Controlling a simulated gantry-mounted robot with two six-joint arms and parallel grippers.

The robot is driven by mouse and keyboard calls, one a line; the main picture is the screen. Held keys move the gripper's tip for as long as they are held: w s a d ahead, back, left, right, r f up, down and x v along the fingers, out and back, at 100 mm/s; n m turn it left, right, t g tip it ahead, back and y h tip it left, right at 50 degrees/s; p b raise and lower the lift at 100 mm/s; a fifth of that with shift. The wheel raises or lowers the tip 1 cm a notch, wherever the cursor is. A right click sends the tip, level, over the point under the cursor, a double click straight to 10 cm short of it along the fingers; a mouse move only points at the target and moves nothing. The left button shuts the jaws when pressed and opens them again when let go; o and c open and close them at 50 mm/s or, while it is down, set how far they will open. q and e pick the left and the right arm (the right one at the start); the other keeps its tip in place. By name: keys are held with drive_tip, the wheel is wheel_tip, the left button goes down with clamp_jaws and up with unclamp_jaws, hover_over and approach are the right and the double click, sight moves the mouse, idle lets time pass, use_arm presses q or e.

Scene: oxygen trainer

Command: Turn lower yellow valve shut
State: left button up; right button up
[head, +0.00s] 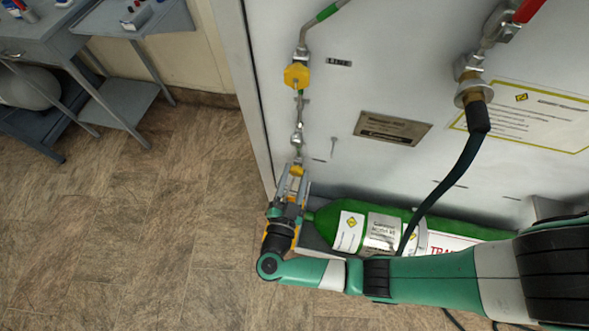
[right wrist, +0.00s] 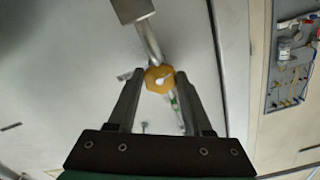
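The lower yellow valve (head: 297,170) is on the thin vertical pipe at the left part of the grey panel, just above the green cylinder's neck. In the right wrist view its yellow knob (right wrist: 160,79) sits ahead, between the fingertips. My right gripper (head: 293,180) reaches up to this valve from below, partly covering it in the head view. Its two fingers (right wrist: 158,80) are spread apart, one on each side of the knob, with small gaps visible. Whether either finger touches it cannot be told. My left gripper is in neither view.
An upper yellow valve (head: 297,76) is higher on the same pipe. A green cylinder (head: 385,229) lies below the panel. A black hose (head: 452,178) hangs from a brass fitting (head: 473,88). A tool cart (head: 50,50) stands at the upper left; the floor (head: 150,220) between is clear.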

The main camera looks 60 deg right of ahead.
drive_tip(key=o, duration=0.4)
drive_tip(key=shift+c, duration=0.2)
drive_tip(key=p+v, duration=0.1)
drive_tip(key=v, duration=1)
drive_tip(key=shift+a, duration=0.3)
drive_tip(key=shift+s, duration=0.1)
